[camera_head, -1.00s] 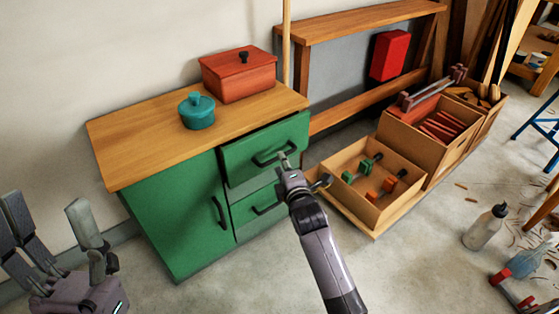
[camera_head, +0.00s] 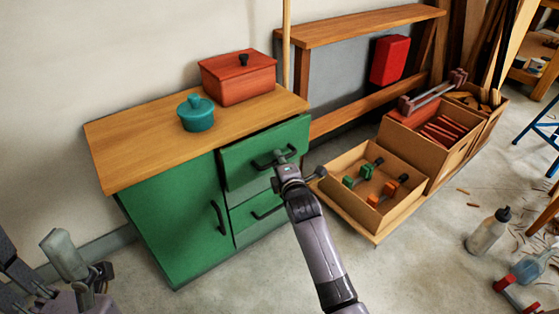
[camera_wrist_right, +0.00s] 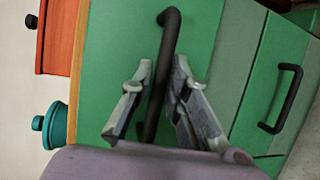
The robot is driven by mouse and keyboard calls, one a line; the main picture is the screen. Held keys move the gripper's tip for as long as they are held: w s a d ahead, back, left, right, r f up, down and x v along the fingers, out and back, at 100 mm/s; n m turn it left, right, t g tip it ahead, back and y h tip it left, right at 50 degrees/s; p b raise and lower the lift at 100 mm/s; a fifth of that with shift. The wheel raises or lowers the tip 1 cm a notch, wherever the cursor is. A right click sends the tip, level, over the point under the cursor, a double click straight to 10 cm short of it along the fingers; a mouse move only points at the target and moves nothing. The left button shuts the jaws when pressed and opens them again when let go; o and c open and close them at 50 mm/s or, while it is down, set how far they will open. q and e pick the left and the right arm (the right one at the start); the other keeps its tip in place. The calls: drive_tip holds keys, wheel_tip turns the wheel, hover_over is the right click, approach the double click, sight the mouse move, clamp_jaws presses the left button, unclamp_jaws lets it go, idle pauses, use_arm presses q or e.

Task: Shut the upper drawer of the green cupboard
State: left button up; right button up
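The green cupboard (camera_head: 170,232) stands against the wall under a wooden top. Its upper drawer (camera_head: 240,160) stands out a little from the body, with a dark gap along its top edge; its green front also shows in the right wrist view (camera_wrist_right: 108,50). My right gripper (camera_head: 283,160) is at this drawer's black handle (camera_head: 262,163). In the right wrist view my right gripper (camera_wrist_right: 160,112) is open, with one finger on each side of the handle (camera_wrist_right: 170,50). My left gripper (camera_head: 40,265) is open and empty at the lower left, partly cut off.
The lower drawer (camera_head: 245,215) looks shut. A teal pot (camera_head: 196,115) and a red box (camera_head: 238,80) stand on the cupboard top. An open wooden tray (camera_head: 345,205) with clamps sits on a low board right of the cupboard, close to my right arm.

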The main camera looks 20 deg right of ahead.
sight(271, 153)
clamp_jaws()
idle(0.3)
drive_tip(key=w, duration=0.1)
drive_tip(key=w+a, duration=0.1)
drive_tip(key=w, duration=0.1)
drive_tip(key=shift+w+a, duration=0.15)
drive_tip(key=shift+w, duration=0.15)
drive_tip(key=shift+r, duration=0.1)
unclamp_jaws()
drive_tip(key=shift+o, duration=1.4)
drive_tip(key=shift+w, duration=0.15)
drive_tip(key=shift+o, duration=0.9)
